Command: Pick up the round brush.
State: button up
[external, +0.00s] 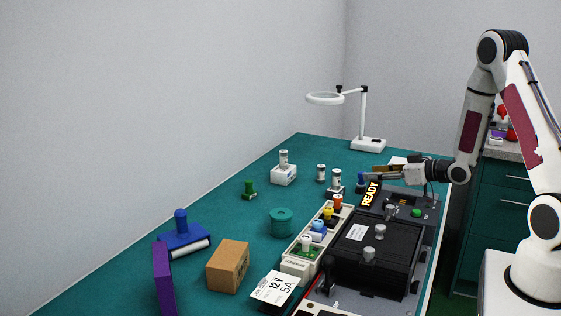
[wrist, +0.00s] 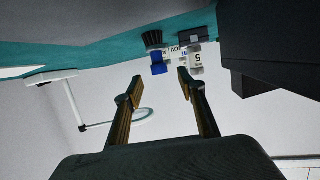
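The round brush shows in the wrist view as dark bristles with a blue handle (wrist: 158,64). It stands on its bristles on the teal table, which appears at the top of that upside-down view. In the external view its blue handle (external: 361,180) shows just left of my gripper (external: 374,172); its lower part is hard to make out there. In the wrist view my gripper (wrist: 160,84) is open, with nothing between its fingers. The brush is beyond the fingertips, in line with the gap and not touched.
A white cylinder on a dark base (wrist: 195,62) stands close beside the brush. A black READY sign (external: 371,193) and control panel (external: 405,205) are close by. A magnifier lamp (external: 368,143) stands behind. A module tray (external: 297,266) and black case (external: 372,262) lie nearer the camera.

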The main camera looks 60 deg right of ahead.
aim_at(362, 172)
jog(key=shift+x, duration=2.6)
jog(key=shift+c, duration=0.5)
grip_shut()
